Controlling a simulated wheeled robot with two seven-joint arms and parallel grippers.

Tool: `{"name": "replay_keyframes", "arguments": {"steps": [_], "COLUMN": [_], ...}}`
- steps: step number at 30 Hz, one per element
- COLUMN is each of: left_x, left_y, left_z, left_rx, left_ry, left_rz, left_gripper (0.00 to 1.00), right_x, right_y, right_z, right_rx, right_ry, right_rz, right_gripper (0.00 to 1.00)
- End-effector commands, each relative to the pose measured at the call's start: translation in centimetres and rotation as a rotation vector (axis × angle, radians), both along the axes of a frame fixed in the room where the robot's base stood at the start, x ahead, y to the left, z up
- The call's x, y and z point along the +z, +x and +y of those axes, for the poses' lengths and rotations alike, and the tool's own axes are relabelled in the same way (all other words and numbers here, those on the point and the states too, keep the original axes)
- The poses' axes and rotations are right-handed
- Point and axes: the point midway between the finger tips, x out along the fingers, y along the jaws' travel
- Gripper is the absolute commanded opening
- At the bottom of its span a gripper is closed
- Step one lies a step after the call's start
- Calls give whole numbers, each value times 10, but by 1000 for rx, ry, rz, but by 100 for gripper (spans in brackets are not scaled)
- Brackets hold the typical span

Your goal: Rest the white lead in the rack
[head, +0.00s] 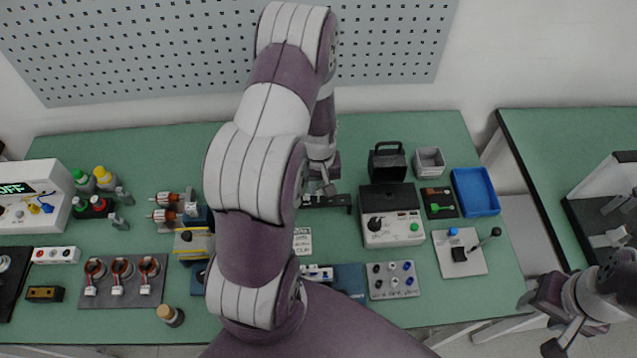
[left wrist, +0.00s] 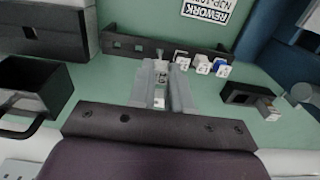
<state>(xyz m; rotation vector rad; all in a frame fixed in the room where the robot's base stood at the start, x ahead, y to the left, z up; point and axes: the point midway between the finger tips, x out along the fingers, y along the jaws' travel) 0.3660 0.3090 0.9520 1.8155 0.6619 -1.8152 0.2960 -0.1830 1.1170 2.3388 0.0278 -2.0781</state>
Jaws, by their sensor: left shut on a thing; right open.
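My left gripper (head: 325,188) is over the dark rack (head: 341,201) near the middle of the bench. In the left wrist view its fingers (left wrist: 162,88) are shut on a small pale piece, seemingly the white lead (left wrist: 159,101), mostly hidden between them. The fingertips reach the near edge of the slotted rack (left wrist: 125,43); I cannot tell whether the lead touches it. Several white-bodied lead ends (left wrist: 203,64), one with a blue part, sit at the rack to the right of the fingers. My right gripper (head: 572,333) is open and empty at the lower right.
A grey instrument with a knob (head: 391,228) and a black handled box (head: 387,163) stand right of the rack. A REWORK label (left wrist: 207,9) lies beyond it. A blue tray (head: 476,191) is farther right. Stators on a dark board (head: 122,290) are at left.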

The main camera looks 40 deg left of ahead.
Motion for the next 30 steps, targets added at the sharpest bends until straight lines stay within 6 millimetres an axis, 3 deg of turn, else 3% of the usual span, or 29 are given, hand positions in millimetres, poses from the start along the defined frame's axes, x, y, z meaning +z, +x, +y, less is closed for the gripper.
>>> {"name": "replay_keyframes", "arguments": {"steps": [15,30], "left_x": [-21,-29], "left_y": [0,1], "left_z": [0,0], "left_rx": [0,0], "left_ry": [-1,-1], "left_rz": [1,1], "left_gripper": [0,0], "right_x": [-15,-21], "right_y": [0,0], "right_z": [0,0], "right_rx": [0,0], "right_ry": [0,0], "right_rz": [0,0], "right_gripper": [49,49]}}
